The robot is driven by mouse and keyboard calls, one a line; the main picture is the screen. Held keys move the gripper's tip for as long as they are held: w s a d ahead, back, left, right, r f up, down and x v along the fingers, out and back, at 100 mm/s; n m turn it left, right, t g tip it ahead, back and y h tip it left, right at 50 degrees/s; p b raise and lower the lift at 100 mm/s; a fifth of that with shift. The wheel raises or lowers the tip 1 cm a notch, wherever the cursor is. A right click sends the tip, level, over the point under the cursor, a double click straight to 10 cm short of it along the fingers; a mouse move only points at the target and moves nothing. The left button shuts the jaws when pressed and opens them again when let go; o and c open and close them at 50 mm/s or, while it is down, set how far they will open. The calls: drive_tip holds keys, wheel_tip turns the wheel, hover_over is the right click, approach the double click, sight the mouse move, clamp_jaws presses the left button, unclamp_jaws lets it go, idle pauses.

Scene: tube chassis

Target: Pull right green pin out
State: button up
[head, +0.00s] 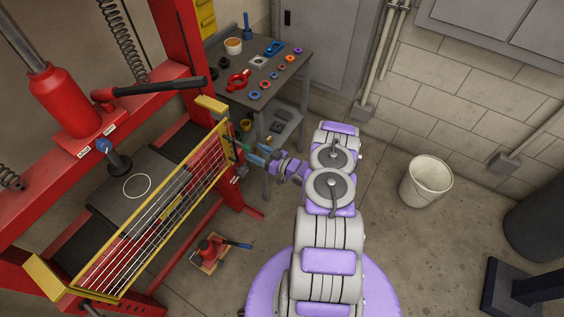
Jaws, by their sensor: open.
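A red press frame (176,85) stands at the left, with a yellow-framed wire guard (150,222) across its front. The guard's right end, with a yellow upright (229,144), is where my gripper is. My gripper (252,154) is open, its blue-green fingers pointing left at this end of the guard. Small greenish parts show near the fingertips, but they are too small to tell the right green pin apart from the fingers. I cannot tell whether the fingers touch or surround it.
A grey workbench (283,75) with rings, a red clamp (238,80) and a cup (233,46) stands just behind the gripper. A white bucket (426,182) stands at right. The floor between arm and bucket is clear.

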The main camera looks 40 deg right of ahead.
drive_tip(key=p+v, duration=0.2)
drive_tip(key=v, duration=1.1)
drive_tip(key=shift+s+d, duration=0.2)
drive_tip(key=shift+d, duration=0.05)
drive_tip(key=shift+w, duration=0.1)
